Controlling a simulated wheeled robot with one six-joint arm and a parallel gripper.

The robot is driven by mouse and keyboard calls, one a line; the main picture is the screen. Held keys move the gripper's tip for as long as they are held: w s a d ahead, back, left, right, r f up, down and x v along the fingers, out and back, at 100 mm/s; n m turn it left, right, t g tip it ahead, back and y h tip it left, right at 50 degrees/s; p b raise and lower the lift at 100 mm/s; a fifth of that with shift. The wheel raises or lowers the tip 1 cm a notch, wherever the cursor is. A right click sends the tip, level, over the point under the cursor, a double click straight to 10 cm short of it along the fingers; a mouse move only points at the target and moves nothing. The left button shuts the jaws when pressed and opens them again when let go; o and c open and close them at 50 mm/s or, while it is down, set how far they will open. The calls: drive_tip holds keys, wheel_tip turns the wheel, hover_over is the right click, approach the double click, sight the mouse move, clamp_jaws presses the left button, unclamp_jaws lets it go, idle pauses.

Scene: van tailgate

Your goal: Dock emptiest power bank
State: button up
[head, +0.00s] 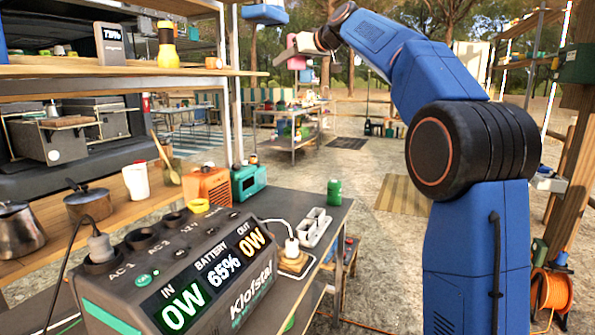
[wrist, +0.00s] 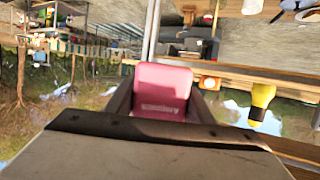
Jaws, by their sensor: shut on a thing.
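My gripper (wrist: 162,95) is shut on a pink power bank (wrist: 163,88), which sits between its dark fingers in the wrist view. Its charge display does not show there. In the head view the pink power bank (head: 296,63) hangs in the air at the top middle, below my gripper (head: 300,47). A grey power bank (head: 113,47) stands upright on the upper left shelf; its display seems to read 75%. A white slotted block (head: 315,228), perhaps the dock, lies on the dark table beside a white plug (head: 291,248).
A large power station (head: 170,265) reading 65% fills the front. An orange box (head: 207,188), a teal box (head: 249,180) and a green can (head: 334,191) stand behind it. A yellow flashlight (head: 166,45) stands on the upper shelf. A pot (head: 88,203) and kettle (head: 18,228) are at left.

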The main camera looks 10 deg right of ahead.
drive_tip(key=shift+s+a+f+n+g+y, duration=0.15)
drive_tip(key=shift+s+f+n+g+y, duration=1.4)
drive_tip(key=shift+f, duration=6.85)
drive_tip(key=shift+s+a+f+n+t+y, duration=0.15)
drive_tip(key=shift+s+f, duration=2.75)
drive_tip(key=shift+f, duration=5.55)
drive_tip(key=shift+s+a+f+n+g+y, duration=0.2)
drive_tip(key=shift+s+f+n+g+y, duration=1.3)
drive_tip(key=shift+f, duration=6.9)
drive_tip(key=shift+s+f+m+t+h, duration=0.15)
drive_tip(key=shift+s+m+t+h, duration=0.55)
drive_tip(key=shift+s+t+h, duration=0.1)
drive_tip(key=o, duration=1.3)
drive_tip(key=shift+f, duration=0.15)
drive_tip(key=v, duration=1.1)
drive_tip(key=r+v, duration=0.1)
drive_tip(key=v, duration=0.5)
drive_tip(key=shift+d, duration=0.25)
